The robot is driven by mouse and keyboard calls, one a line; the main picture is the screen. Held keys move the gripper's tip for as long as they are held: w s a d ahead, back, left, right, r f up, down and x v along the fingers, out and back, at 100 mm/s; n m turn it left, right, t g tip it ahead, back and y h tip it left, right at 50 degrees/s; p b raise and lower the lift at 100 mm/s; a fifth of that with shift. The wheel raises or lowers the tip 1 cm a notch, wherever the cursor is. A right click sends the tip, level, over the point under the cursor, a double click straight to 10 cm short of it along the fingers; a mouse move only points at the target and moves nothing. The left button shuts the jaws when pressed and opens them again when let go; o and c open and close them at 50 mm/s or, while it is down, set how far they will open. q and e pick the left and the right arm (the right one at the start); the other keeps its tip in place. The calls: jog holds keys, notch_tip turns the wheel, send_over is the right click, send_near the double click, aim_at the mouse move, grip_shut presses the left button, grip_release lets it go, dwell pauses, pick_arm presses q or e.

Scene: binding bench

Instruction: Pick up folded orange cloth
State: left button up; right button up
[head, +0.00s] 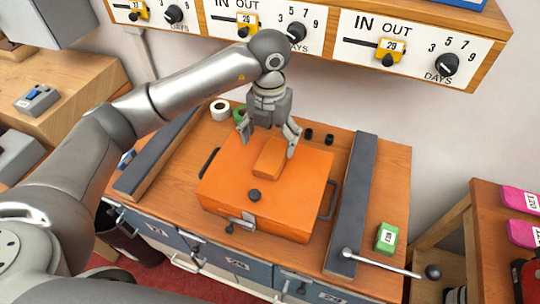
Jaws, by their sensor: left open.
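The folded orange cloth (269,158) is a small block-like bundle on top of an orange box (240,178) with a lid knob, a front latch and side handles. Its colour nearly matches the box. My left gripper (268,146) points down at the cloth's back end, with its fingers spread apart, one to each side. The fingers look empty; whether they touch the box lid cannot be told. My right gripper is not in view.
Dark bars (352,205) lie along both sides of the bench. A green box (387,238) and a metal rod (380,264) are at the right. White (220,110) and green rolls stand behind the box. Dial panels (412,48) hang above the back.

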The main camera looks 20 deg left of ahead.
aim_at(270, 160)
pick_arm(q)
jog(key=shift+d+f, duration=0.1)
jog(key=shift+f, duration=0.75)
jog(key=shift+a+f+p, duration=0.2)
jog(key=shift+p, duration=0.1)
jog(key=f+p, duration=0.2)
jog(key=f, duration=0.2)
jog(key=shift+d, duration=0.2)
jog(key=shift+f, duration=0.5)
jog(key=c, duration=1.1)
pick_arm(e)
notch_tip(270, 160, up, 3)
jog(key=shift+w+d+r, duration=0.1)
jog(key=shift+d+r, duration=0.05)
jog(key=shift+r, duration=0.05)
